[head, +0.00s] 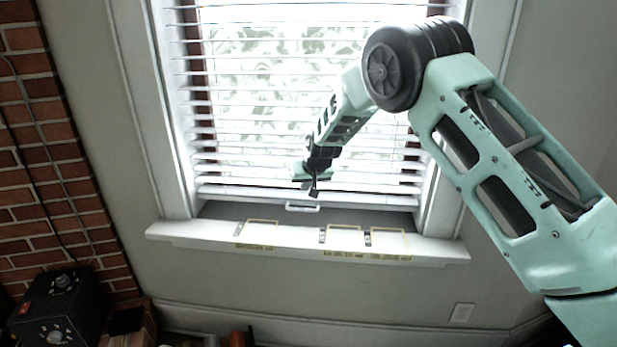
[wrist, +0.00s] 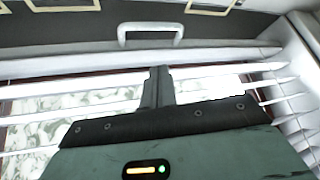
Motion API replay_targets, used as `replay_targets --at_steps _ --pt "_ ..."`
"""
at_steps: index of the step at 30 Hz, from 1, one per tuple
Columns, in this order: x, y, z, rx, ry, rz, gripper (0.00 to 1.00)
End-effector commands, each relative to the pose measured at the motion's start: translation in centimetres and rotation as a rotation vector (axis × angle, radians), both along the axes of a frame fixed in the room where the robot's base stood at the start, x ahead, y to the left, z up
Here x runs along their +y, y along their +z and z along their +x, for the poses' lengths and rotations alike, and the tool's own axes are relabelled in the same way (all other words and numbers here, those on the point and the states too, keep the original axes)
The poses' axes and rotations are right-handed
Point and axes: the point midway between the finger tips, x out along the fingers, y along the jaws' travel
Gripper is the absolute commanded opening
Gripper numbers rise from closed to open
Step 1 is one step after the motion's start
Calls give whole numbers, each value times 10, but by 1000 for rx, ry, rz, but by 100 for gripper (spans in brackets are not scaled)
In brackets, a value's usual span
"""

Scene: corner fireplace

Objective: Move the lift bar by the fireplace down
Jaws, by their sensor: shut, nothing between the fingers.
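The lift bar is the white bottom rail (head: 372,199) of the window blind, with a small white loop handle (head: 302,208) on it. The blind hangs low, with the rail a little above the sill. In the wrist view the handle (wrist: 150,34) shows at the top, beyond the rail (wrist: 220,53). My gripper (head: 314,193) is in front of the lower slats, just above the handle in the head picture. In the wrist view its fingers (wrist: 158,76) are together and empty, apart from the handle. Whether they touch the slats I cannot tell.
The white window sill (head: 200,232) juts out below the blind and carries several flat yellow-edged frames. A brick wall (head: 45,150) is at the left, with a black box with knobs (head: 60,305) below. Wall space right of the window is clear apart from my arm.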

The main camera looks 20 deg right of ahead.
Motion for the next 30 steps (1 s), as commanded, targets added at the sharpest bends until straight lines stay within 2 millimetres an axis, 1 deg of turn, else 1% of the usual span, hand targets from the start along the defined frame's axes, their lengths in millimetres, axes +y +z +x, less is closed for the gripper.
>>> replay_targets --at_steps 1,5,9,12,17,27,30 --pt "0 -10 6 3 1 -1 0" --pt "1 -30 19 1 0 -1 0" --pt "3 -50 14 2 -2 0 0" --pt "3 -59 12 1 -1 1 0" --pt "5 -66 11 -1 -2 1 0" --pt "5 -67 11 -1 -1 1 0" --pt "5 -75 11 0 -1 1 0"
